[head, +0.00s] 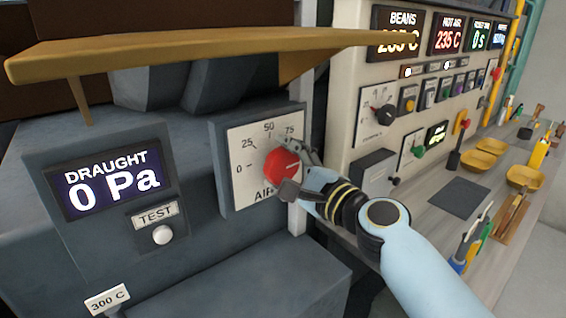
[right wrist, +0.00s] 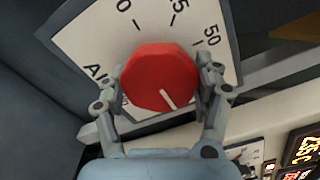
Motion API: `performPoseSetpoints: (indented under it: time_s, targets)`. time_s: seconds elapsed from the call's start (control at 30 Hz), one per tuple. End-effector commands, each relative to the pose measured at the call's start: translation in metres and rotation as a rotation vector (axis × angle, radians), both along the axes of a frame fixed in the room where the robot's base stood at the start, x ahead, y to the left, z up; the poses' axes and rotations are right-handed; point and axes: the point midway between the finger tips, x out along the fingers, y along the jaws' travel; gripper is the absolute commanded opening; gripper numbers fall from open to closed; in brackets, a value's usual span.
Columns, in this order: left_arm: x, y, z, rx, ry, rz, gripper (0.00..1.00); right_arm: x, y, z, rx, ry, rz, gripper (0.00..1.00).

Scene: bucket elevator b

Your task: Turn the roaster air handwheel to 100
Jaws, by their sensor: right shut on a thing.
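The roaster air handwheel is a red knob (head: 281,168) on a pale dial plate (head: 243,143) marked 0, 25, 50 and 75; lettering beginning "AIR" shows below. My right gripper (head: 288,170) is closed around the knob, its fingers partly covering the plate's right side. In the right wrist view the red knob (right wrist: 158,76) sits between the two fingers of my right gripper (right wrist: 160,85). Its white pointer line points down and slightly right there, away from the visible numbers. The number it points at is hidden. My left gripper is not in view.
A draught display (head: 110,183) reads 0 Pa, above a white TEST button (head: 163,235). A tan ledge (head: 190,48) overhangs the dial. At right, a control panel (head: 350,75) stands behind a worktop with yellow bowls (head: 478,161) and tools.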

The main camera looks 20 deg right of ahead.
Motion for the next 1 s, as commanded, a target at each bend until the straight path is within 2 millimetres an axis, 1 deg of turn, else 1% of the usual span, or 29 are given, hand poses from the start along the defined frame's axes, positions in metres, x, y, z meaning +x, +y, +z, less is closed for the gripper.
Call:
performPoseSetpoints:
  time_s: [0.53,0.57,0.7,0.73,1.0]
  targets:
    - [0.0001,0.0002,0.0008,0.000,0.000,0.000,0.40,-0.0008,0.0002,-0.0028,0.028,0.015,0.000,0.35]
    - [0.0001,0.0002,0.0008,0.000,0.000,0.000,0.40,-0.0008,0.0003,-0.0029,0.028,0.015,0.000,0.69]
    - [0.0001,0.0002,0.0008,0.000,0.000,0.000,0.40,-0.0006,0.0003,-0.0022,0.027,0.013,0.001,0.87]
    - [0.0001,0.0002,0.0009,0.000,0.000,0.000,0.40,-0.0006,0.0003,-0.0020,0.026,0.013,0.001,0.91]
    - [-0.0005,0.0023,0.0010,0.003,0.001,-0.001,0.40,-0.0007,0.0000,-0.0011,0.025,0.011,0.000,0.91]
